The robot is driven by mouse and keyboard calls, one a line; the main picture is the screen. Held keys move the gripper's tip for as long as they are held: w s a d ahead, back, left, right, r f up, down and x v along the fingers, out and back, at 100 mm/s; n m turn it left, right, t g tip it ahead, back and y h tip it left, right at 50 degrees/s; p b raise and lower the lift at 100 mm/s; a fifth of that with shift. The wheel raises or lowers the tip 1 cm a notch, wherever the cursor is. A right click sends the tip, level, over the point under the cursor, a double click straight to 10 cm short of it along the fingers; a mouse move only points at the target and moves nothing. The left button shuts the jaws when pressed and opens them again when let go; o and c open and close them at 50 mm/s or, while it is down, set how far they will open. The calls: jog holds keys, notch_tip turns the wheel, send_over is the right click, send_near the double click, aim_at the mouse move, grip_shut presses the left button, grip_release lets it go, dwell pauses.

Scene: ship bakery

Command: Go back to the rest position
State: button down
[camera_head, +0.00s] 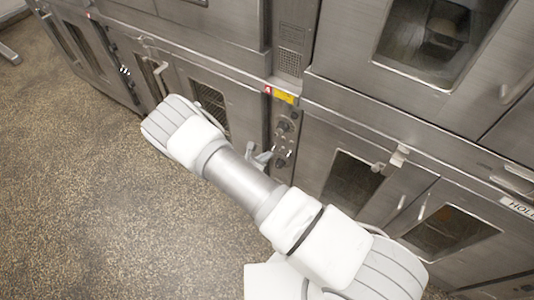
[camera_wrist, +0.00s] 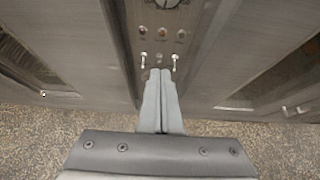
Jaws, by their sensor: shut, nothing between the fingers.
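In the wrist view my gripper (camera_wrist: 160,74) is shut with its two grey fingers together and nothing between them. It points at the lower part of an oven control panel (camera_wrist: 162,25), just below a row of small switches. In the head view my white and grey arm stretches from the lower right toward the upper left. There the gripper (camera_head: 262,157) shows only as a small grey part beside the arm, in front of the control panel (camera_head: 284,135). I cannot tell from these views whether the fingertips touch the panel.
Stainless steel ovens with windowed doors fill the back and right. A lower oven door (camera_head: 350,185) with a latch (camera_head: 399,156) is close to the arm. A yellow label (camera_head: 284,97) sits above the panel.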

jog(key=s+d+r+m+g+p, duration=0.1)
jog(key=d+r+m+g, duration=0.3)
jog(key=r, duration=0.7)
jog(key=s+d+r+m, duration=0.1)
jog(key=d+r+m, duration=0.2)
jog(key=r+m, duration=0.55)
jog(key=s+d+r+m+g+p, duration=0.1)
jog(key=s+d+r+m+g, duration=0.2)
jog(key=r, duration=1)
jog(key=s+r+m+t+y+p, duration=0.2)
jog(key=s+r+m+y, duration=0.5)
jog(key=s+r+m, duration=0.6)
jog(key=s+r+t, duration=0.1)
jog(key=s+r, duration=0.5)
jog(key=s, duration=0.1)
jog(key=shift+s+r, duration=0.2)
jog(key=shift+r, duration=0.15)
jog(key=shift+f, duration=0.1)
